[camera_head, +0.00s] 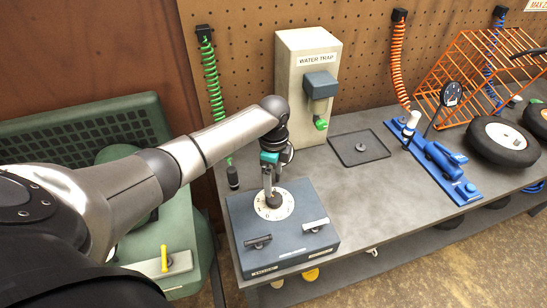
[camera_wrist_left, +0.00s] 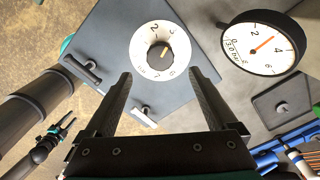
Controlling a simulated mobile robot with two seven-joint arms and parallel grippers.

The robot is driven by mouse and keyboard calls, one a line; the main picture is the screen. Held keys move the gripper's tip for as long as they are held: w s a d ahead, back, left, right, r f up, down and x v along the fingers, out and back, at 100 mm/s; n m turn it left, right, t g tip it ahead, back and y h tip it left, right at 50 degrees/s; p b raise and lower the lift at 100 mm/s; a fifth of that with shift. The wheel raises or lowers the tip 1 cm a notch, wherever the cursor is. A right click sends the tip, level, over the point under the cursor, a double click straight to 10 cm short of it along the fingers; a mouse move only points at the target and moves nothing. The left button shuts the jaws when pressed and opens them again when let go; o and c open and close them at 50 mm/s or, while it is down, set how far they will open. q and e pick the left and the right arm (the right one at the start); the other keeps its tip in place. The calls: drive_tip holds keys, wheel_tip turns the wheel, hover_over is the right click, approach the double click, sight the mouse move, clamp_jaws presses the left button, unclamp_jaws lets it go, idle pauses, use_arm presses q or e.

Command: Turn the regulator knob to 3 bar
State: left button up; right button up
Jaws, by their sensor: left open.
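The regulator knob (camera_wrist_left: 160,54) is round and dark with an orange mark, on a white numbered dial (camera_wrist_left: 146,32). It stands on a blue-grey box (camera_head: 300,240). In the wrist view the round gauge (camera_wrist_left: 262,62) has its orange needle between 2 and 4, about midway. My left gripper (camera_head: 272,186) points down over the knob. In the wrist view its fingers (camera_wrist_left: 163,82) are apart, with the knob seen beyond and between them; I cannot tell whether they touch it. My right gripper (camera_wrist_left: 67,124) appears small at the lower left, its two tips apart.
Two bar handles (camera_head: 316,224) (camera_head: 258,242) stand on the box's front. A water trap (camera_head: 305,105) stands behind. A dark tray (camera_head: 360,148), a blue tool (camera_head: 440,160) and wheels (camera_head: 500,140) lie to the right. A green machine (camera_head: 165,240) is at left.

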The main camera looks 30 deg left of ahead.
use_arm(q)
wheel_tip(320, 180, up, 7)
drive_tip(key=shift+f, duration=0.15)
drive_tip(key=shift+f, duration=0.1)
idle(0.5)
